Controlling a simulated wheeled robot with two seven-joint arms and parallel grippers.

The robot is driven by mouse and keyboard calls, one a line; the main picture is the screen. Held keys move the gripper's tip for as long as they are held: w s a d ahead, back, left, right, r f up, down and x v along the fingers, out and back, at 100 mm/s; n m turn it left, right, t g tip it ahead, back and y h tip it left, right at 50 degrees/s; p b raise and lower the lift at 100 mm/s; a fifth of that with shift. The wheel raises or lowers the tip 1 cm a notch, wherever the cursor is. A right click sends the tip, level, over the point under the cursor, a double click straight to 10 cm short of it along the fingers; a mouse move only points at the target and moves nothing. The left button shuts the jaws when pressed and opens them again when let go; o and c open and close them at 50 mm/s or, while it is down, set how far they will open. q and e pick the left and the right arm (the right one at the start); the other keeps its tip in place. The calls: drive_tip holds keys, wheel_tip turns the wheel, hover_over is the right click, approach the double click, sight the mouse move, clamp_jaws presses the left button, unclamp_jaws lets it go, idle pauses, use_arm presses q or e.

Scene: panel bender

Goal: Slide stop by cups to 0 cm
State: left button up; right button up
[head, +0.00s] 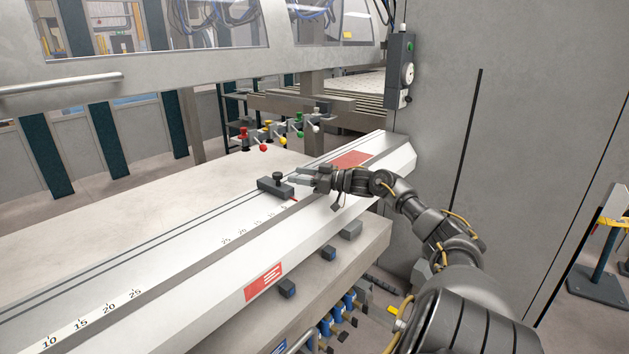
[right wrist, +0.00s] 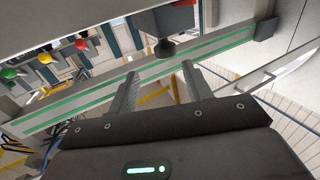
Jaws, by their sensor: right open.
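The stop is a dark grey block (head: 275,187) with a black knob on top, sitting on the pale rail (head: 190,235) with a printed number scale. A thin red pointer shows at its right end. My right gripper (head: 304,178) is open and close to the right of the stop, fingers pointing left. In the right wrist view, the black knob (right wrist: 164,48) shows just beyond the gap between the two open fingers (right wrist: 159,88), with nothing between them. I cannot read the scale mark under the pointer. My left gripper is not in view.
Several coloured knobs (head: 264,147) on levers stand behind the rail. A pale table (head: 130,210) lies left of the rail. Small blue-grey blocks (head: 287,288) sit along the front edge. A grey wall (head: 500,130) and a control box (head: 400,70) stand at the right.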

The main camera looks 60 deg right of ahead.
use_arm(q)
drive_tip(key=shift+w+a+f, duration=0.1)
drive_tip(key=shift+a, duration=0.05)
use_arm(e)
drive_tip(key=v, duration=0.3)
drive_tip(key=shift+s+d+r, duration=0.1)
drive_tip(key=shift+s+d, duration=0.1)
drive_tip(key=shift+s, duration=0.05)
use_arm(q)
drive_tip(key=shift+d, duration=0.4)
